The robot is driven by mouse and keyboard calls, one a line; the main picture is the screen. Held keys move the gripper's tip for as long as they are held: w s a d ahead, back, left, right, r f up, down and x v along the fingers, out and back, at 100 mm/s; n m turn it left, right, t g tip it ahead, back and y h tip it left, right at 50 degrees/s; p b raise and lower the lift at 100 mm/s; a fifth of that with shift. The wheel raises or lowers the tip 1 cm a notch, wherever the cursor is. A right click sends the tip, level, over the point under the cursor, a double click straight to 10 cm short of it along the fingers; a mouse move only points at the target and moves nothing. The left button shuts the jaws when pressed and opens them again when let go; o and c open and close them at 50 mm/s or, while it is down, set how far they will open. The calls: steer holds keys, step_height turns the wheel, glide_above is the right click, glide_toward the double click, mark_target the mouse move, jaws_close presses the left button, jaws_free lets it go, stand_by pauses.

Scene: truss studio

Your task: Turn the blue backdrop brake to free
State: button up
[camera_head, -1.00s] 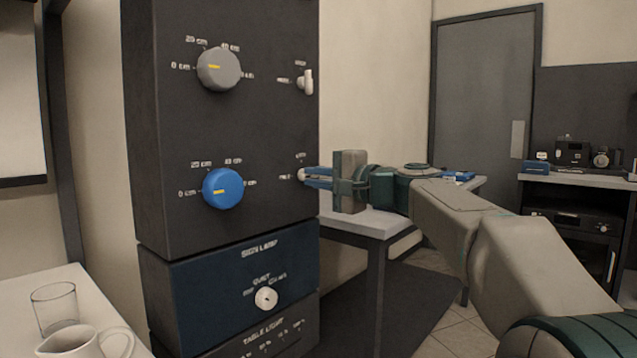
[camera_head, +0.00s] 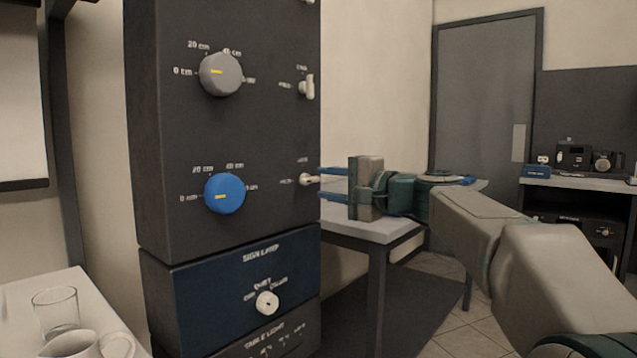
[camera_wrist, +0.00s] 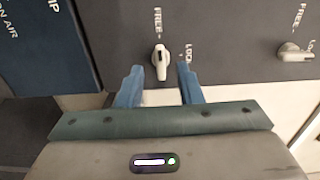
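The blue backdrop brake (camera_head: 309,180) is a small white lever on the dark panel, right of the blue knob (camera_head: 224,194). In the wrist view the brake (camera_wrist: 161,65) lies lengthwise toward the FREE label, with LOCK off to its right. In the head view it lies sideways. My gripper (camera_head: 322,182) is open just right of the brake. In the wrist view its two blue fingers (camera_wrist: 160,80) stand apart on either side of the lever, with gaps between.
A second white lever (camera_head: 308,86) sits higher beside the grey knob (camera_head: 220,74) and points up, toward LOCK in the wrist view. A sign lamp panel (camera_head: 215,285) is below. A glass (camera_head: 56,312) and a jug (camera_head: 72,345) stand at lower left.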

steer(key=p+v, duration=0.1)
steer(key=v, duration=0.9)
steer(key=shift+s+d, duration=0.2)
steer(key=shift+s, duration=0.1)
steer(key=shift+p, duration=0.35)
steer(key=s+a+f+n+g+h+p, duration=0.1)
steer(key=s+f+g+h+p, duration=0.2)
steer(key=s+p, duration=0.45)
steer(key=s+n+g+h+p, duration=0.15)
steer(key=s+h+p, duration=0.25)
steer(key=p, duration=0.7)
steer(key=s+d+r+n+g+h+p, duration=0.1)
steer(key=s+d+n+g+h+p, duration=0.2)
steer(key=s+d+h+p, duration=0.4)
steer(key=s+d+n+p, duration=0.1)
steer(key=s+p, duration=0.5)
steer(key=p, duration=0.3)
steer(key=shift+n+g, duration=0.35)
steer(key=shift+o, duration=0.4)
